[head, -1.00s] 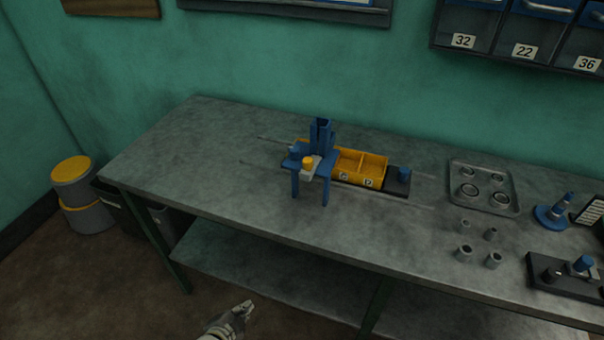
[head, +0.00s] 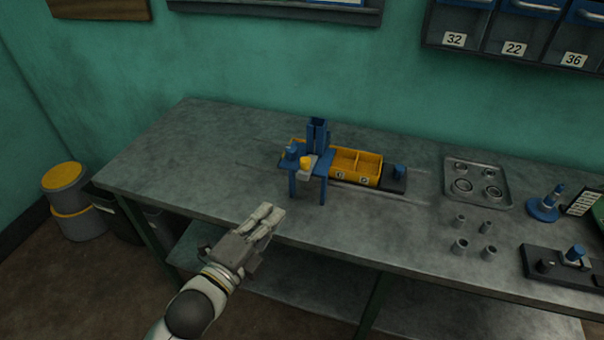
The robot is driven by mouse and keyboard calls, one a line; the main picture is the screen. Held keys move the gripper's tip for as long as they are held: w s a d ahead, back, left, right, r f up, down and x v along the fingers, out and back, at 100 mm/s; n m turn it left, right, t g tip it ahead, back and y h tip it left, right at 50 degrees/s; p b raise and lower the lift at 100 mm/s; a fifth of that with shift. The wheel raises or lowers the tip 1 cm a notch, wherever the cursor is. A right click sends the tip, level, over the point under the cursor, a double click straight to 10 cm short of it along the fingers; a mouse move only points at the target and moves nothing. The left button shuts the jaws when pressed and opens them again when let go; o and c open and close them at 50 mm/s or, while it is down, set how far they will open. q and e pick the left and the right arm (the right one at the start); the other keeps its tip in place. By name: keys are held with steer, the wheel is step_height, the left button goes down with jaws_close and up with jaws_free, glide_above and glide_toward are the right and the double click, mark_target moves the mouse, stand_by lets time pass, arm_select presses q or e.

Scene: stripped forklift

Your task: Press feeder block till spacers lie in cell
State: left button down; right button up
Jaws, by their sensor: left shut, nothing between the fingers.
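A blue feeder stand (head: 316,142) with an upright chute stands on the metal bench. On its front a yellow block (head: 306,162) sits on a light grey slide, the likely feeder block. Behind and right of the stand is a yellow tray (head: 358,164) divided into cells, with small labels on its front. I cannot make out spacers in its cells. My left gripper (head: 267,217) is shut and empty at the bench's front edge, in front and left of the stand, apart from it. My right gripper is not in view.
A black plate with a blue knob (head: 398,173) joins the tray's right end. The bench's left part (head: 180,160) is clear.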

arm_select(q)
steer(key=p, duration=0.4)
glide_toward(308, 161)
steer(key=d+x, duration=0.1)
steer(key=x, duration=0.4)
steer(key=shift+w+f, duration=0.4)
